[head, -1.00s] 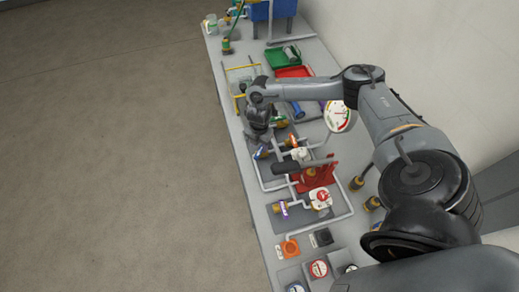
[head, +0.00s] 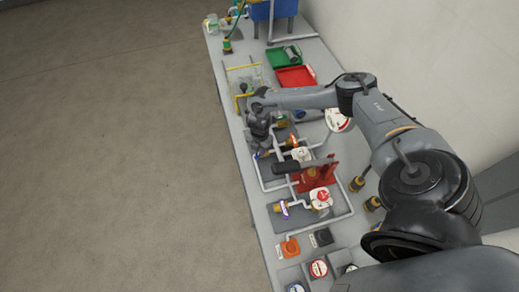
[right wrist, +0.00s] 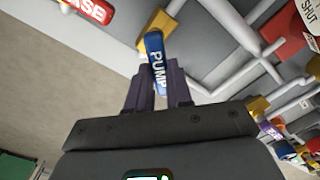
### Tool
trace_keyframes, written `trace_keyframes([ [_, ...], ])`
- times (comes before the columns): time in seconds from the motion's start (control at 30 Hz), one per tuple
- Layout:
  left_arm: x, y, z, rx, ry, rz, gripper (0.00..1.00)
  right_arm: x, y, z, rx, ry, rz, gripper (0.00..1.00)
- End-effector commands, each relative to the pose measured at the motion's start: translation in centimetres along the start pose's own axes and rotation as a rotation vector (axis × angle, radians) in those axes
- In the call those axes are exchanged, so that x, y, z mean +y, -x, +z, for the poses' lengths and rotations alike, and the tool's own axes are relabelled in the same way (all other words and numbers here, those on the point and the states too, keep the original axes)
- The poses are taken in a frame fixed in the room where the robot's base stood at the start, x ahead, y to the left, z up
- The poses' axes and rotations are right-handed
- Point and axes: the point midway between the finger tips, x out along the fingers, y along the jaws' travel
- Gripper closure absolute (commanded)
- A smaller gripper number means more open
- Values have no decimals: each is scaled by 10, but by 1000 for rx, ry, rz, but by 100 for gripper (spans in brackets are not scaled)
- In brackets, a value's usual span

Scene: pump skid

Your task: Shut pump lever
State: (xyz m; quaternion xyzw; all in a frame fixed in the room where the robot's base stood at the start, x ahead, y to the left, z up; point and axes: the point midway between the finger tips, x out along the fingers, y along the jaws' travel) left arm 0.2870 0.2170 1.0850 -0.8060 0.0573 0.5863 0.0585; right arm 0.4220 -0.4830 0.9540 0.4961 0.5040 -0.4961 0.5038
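The pump lever is a blue handle marked PUMP (right wrist: 158,68) on a yellow valve body in the right wrist view. In the head view only a small bit of blue (head: 262,154) shows beside my right gripper (head: 260,147). In the right wrist view my right gripper (right wrist: 160,88) has its two dark fingers close together, one on each side of the lever's free end, with little or no gap to it. The lever runs back between the fingers toward the palm. My left gripper is not in view.
White pipes (right wrist: 206,62) run beside the valve. A red label ending in ASE (right wrist: 88,10) is at the upper left of the wrist view. A red stand with a dark handle (head: 318,178) is near my gripper. Green (head: 283,58) and red (head: 296,76) trays lie farther back.

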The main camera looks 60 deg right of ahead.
Motion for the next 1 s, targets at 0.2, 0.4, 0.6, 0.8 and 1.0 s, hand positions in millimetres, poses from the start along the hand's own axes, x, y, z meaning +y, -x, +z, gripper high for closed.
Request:
trace_keyframes([
  [0.2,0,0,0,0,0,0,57,0,0,0,0,2,0,100],
  [0.4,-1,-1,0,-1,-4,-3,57,-1,0,0,0,39,-1,100],
  [0.6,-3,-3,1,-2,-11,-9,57,-4,0,0,0,145,0,100],
  [0.8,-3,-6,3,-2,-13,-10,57,-9,-1,2,0,305,-1,100],
  [1.0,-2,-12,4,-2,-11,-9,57,-13,0,3,0,475,0,100],
])
